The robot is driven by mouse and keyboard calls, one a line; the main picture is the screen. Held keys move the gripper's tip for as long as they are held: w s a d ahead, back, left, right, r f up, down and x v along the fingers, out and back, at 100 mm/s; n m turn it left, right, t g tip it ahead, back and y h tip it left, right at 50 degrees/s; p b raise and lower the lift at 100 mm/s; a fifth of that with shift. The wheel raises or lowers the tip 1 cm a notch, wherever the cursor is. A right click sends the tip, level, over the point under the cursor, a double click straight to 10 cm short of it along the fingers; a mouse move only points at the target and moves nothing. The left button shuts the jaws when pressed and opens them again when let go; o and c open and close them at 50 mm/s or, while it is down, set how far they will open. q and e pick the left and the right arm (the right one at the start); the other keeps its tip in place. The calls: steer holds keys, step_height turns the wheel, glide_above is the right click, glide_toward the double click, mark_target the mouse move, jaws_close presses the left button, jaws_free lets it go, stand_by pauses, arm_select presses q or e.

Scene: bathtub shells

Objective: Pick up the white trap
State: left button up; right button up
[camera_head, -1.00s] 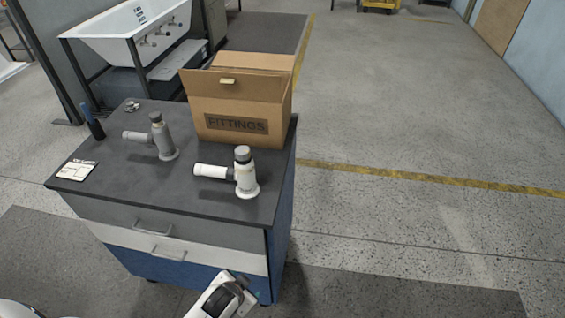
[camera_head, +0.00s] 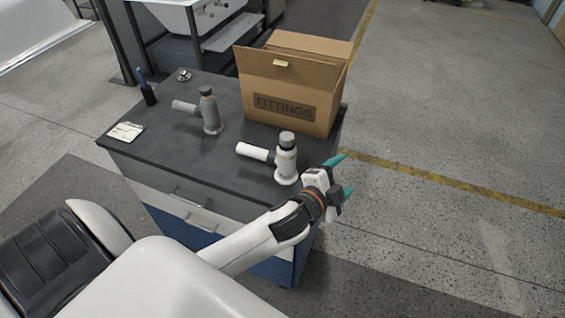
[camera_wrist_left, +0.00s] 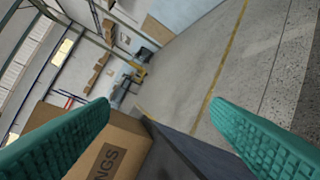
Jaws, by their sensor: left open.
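The white trap (camera_head: 286,160) stands upright on the dark top of the drawer cabinet (camera_head: 160,150), near its right front edge, its side pipe pointing left. A similar grey trap (camera_head: 209,112) stands to its left and farther back. My left gripper (camera_head: 345,177) is open and empty, with teal fingers, just right of the white trap and past the cabinet's right edge. In the left wrist view the open fingers (camera_wrist_left: 160,135) have nothing between them at the tips, and the white trap is not seen. My right gripper is not in view.
An open cardboard box (camera_head: 290,90) marked FITTINGS stands behind the white trap; it also shows in the left wrist view (camera_wrist_left: 120,135). A white card (camera_head: 126,132), a dark cup with a blue tool (camera_head: 148,94) and a small metal part (camera_head: 184,75) lie leftward. Floor at right is clear.

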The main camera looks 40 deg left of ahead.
arm_select(q)
steer(key=w+d+r+m+g+h, duration=0.1)
steer(key=d+r+m+g+h, duration=0.2)
steer(key=d+r+m+h, duration=0.8)
steer(key=d+r+m+g+h, duration=0.25)
steer(key=r+m+h, duration=0.2)
steer(key=m, duration=1.25)
steer(key=m+g+y, duration=1)
steer(key=m+y, duration=0.7)
steer(key=m, duration=0.1)
glide_above(284, 135)
step_height(284, 135, down, 5)
steer(key=shift+w+d+f, duration=0.1)
steer(key=shift+f, duration=0.05)
steer(key=shift+a+f+p, duration=0.25)
steer(key=shift+f+p, duration=0.05)
steer(key=shift+p, duration=0.15)
step_height(284, 135, down, 6)
steer(key=shift+d+r+p, duration=0.1)
steer(key=shift+d+p, duration=0.05)
steer(key=shift+p, duration=0.8)
step_height(284, 135, down, 5)
steer(key=p, duration=0.2)
steer(key=shift+w+d+p, duration=0.1)
steer(key=shift+d+p, duration=0.05)
steer(key=shift+p, duration=0.15)
steer(key=shift+f, duration=0.25)
steer(key=shift+r, duration=0.1)
steer(key=c, duration=1.4)
